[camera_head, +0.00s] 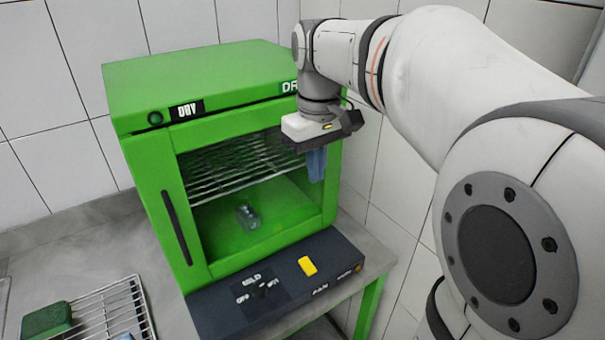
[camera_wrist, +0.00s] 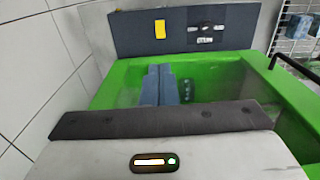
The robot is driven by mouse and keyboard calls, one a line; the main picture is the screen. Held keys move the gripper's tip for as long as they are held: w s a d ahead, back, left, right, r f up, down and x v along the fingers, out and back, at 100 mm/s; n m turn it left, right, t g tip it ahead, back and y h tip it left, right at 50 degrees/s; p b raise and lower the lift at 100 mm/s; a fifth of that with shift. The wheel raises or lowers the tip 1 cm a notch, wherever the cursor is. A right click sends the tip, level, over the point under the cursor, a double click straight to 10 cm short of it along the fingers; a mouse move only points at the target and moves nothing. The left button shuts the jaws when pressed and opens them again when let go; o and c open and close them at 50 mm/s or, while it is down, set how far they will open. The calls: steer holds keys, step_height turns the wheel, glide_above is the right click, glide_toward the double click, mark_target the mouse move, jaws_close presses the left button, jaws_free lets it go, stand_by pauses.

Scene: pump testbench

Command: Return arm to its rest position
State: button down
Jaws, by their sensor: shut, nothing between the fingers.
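My gripper (camera_head: 317,165) hangs from my raised arm in front of the upper right part of the green dryer (camera_head: 195,85), fingers pointing down. Its blue-grey fingers also show in the wrist view (camera_wrist: 161,84), side by side and shut with nothing between them. The wrist view looks down the dryer's front, partly covered by my gripper's body. I cannot tell how small the gap between fingers and dryer is.
The dryer door looks shut, its dark handle (camera_head: 177,228) at left. Inside are a wire shelf (camera_head: 235,165) and a small clear object (camera_head: 248,216). Below is a dark panel with a yellow switch (camera_head: 307,266) and a knob (camera_head: 262,291). A wire rack (camera_head: 125,305) and a green block (camera_head: 47,321) stand lower left. Tiled walls are close behind and right.

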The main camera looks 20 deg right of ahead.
steer(key=shift+r, duration=0.2)
steer(key=s+a+f+m+t, duration=0.1)
steer(key=s+f+m+t, duration=0.25)
steer(key=s+f, duration=0.9)
steer(key=n+g, duration=0.2)
steer(key=n, duration=0.2)
glide_toward(305, 261)
steer(key=shift+m, duration=0.25)
steer(key=f, duration=0.7)
steer(key=shift+w, duration=0.4)
steer(key=shift+d+r, duration=0.1)
